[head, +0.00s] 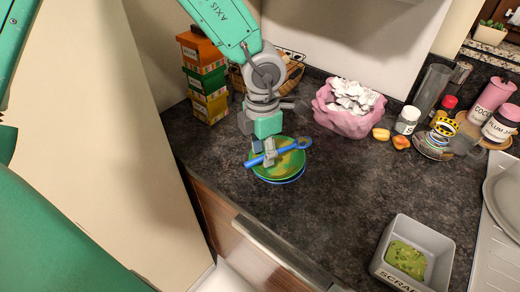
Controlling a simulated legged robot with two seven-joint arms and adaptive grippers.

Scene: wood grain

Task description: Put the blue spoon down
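The blue spoon (287,149) lies across the top of a green and yellow plate (290,166). A blue rim shows beneath the plate. My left gripper (270,152) reaches down from above, with its fingers around the spoon's handle. It looks shut on the spoon. The spoon's bowl points right and the handle end sticks out to the left. I cannot tell whether the spoon touches the plate. My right gripper is not in view.
Stacked orange, green and yellow boxes (203,75) stand behind left. A pink bowl (342,120) with crumpled white stuff is at the back. A grey scraps bin (437,247) is at front right. Jars (407,120) line the back right. The counter's middle is clear.

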